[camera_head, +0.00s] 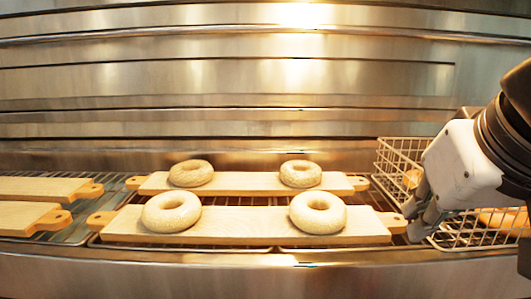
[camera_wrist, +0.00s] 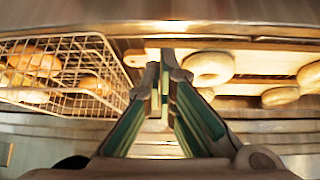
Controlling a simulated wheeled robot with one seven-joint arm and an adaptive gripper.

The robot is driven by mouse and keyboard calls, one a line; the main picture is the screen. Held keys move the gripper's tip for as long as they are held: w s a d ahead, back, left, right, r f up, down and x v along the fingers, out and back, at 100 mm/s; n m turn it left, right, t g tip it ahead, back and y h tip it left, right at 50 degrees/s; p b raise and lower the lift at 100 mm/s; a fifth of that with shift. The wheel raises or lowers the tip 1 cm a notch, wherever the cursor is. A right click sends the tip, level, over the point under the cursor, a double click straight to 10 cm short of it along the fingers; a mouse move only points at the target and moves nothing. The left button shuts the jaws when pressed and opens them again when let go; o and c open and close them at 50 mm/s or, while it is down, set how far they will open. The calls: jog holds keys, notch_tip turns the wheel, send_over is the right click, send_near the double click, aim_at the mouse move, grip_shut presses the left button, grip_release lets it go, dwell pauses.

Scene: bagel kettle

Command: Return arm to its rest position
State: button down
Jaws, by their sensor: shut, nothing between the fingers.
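My gripper (camera_head: 418,213) is at the right in the head view, beside the right handle end of the front board (camera_head: 255,230). Its fingers also show in the wrist view (camera_wrist: 166,65), with their tips close together and nothing between them. In the head view the front board carries two pale bagels, a left one (camera_head: 171,211) and a right one (camera_head: 317,212). In the wrist view a bagel (camera_wrist: 208,68) lies just right of the fingertips. Whether the fingers touch the board I cannot tell.
A back board (camera_head: 236,180) carries two more bagels (camera_head: 191,173) (camera_head: 300,173). Empty boards (camera_head: 40,188) lie at the left. A wire basket (camera_head: 388,160) with browned bagels stands at the right, partly hidden by my arm. A steel wall (camera_head: 220,80) rises behind.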

jog(key=s+d+f+g, duration=0.1)
jog(key=s+f+g, duration=0.6)
jog(key=s+f, duration=0.7)
notch_tip(320, 180, up, 26)
jog(key=t+p, duration=0.4)
jog(key=p, duration=2.1)
jog(key=shift+w+d+r+y, duration=0.2)
jog(key=shift+d+r+y, duration=0.05)
jog(key=shift+d+y, duration=0.05)
